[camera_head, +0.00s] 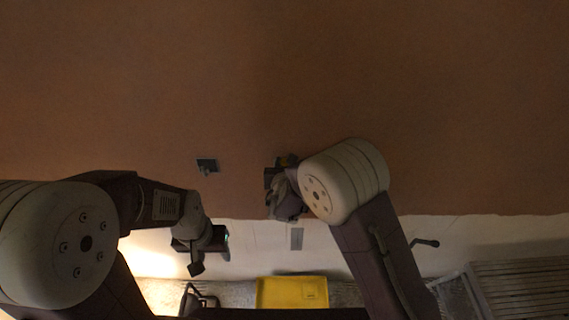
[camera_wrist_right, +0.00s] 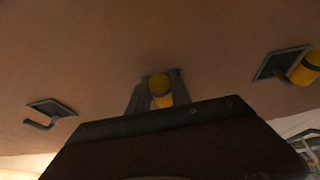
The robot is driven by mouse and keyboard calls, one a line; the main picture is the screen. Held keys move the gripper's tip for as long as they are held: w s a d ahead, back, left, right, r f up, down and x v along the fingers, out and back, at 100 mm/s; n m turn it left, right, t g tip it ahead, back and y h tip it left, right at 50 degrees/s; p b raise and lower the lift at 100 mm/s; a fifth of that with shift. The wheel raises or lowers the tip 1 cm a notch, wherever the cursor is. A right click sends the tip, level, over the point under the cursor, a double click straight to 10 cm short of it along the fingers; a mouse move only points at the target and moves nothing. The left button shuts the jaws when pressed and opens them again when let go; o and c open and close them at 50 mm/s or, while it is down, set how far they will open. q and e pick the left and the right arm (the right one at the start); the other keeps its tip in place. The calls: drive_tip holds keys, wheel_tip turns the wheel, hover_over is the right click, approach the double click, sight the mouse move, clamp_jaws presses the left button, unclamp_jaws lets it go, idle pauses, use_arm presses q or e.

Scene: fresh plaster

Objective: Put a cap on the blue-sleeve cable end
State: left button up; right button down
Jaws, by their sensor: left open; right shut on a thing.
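My right gripper (camera_wrist_right: 158,92) is shut on a yellow cap (camera_wrist_right: 159,84), seen between its fingers in the right wrist view. In the head view the right gripper (camera_head: 279,181) is close to the brown wall. A grey plate (camera_wrist_right: 52,107) with a bare, bent dark cable end (camera_wrist_right: 40,124) is left of it; that plate also shows in the head view (camera_head: 207,163). Another plate (camera_wrist_right: 277,62), on the right in the wrist view, has a cable end with a yellow cap (camera_wrist_right: 305,68) on it. I cannot make out a blue sleeve. My left gripper (camera_head: 209,252) is open and empty, low at left.
A yellow container (camera_head: 291,293) stands below, near the bottom middle. A grey plate (camera_head: 296,239) is on the pale lower wall. A slatted grey object (camera_head: 520,288) is at lower right. The upper brown wall (camera_head: 280,70) is clear.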

drive_tip(key=shift+f, duration=0.1)
drive_tip(key=shift+f+b, duration=0.4)
drive_tip(key=shift+b, duration=0.2)
drive_tip(key=c, duration=1.1)
unclamp_jaws()
drive_tip(key=b+v, duration=0.3)
drive_tip(key=v, duration=0.6)
drive_tip(key=shift+s, duration=0.1)
